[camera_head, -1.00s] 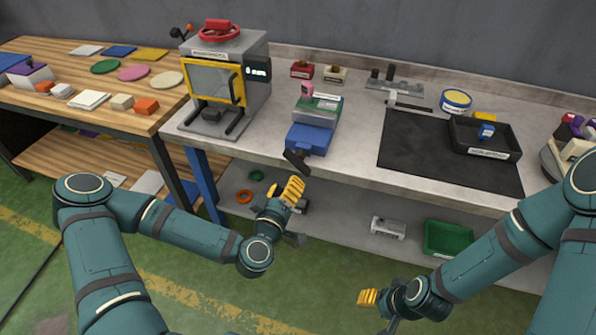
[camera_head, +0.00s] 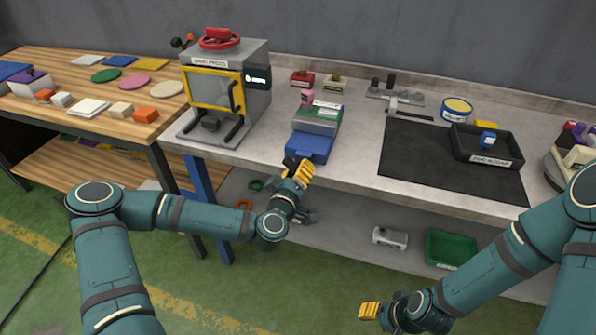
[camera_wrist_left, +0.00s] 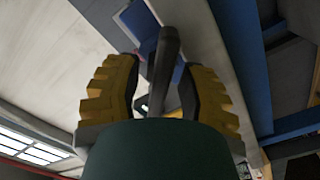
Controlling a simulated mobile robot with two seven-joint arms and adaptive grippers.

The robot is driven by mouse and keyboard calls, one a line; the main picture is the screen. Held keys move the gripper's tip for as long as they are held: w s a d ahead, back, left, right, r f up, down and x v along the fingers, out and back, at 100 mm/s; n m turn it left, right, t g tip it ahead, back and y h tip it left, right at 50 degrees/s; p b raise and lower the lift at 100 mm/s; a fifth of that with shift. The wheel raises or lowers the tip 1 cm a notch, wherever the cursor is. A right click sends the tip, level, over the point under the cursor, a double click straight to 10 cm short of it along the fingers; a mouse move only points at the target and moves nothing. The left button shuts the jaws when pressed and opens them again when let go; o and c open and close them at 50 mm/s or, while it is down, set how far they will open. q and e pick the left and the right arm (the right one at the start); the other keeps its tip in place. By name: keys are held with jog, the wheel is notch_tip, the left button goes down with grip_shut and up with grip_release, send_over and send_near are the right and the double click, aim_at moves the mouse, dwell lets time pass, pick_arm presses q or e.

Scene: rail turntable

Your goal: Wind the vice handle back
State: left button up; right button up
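The vice (camera_head: 310,145) is a blue body with a grey-green top at the front edge of the grey bench. Its dark handle (camera_head: 291,161) sticks out at the front, partly hidden by my left gripper (camera_head: 299,172). In the left wrist view the handle (camera_wrist_left: 165,65) is a dark bar running between the two yellow fingers of the left gripper (camera_wrist_left: 160,88). Those fingers stand apart, with a visible gap between the bar and the left finger. My right gripper (camera_head: 369,311) hangs low over the floor, away from the bench; its finger gap does not show clearly.
A grey press (camera_head: 255,85) with a yellow-framed window stands left of the vice. A black mat (camera_head: 410,160) and black tray (camera_head: 485,150) lie to the right. The lower shelf (camera_head: 340,225) is under the bench, with a green bin (camera_head: 450,248).

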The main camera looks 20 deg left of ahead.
pick_arm(q)
grip_shut()
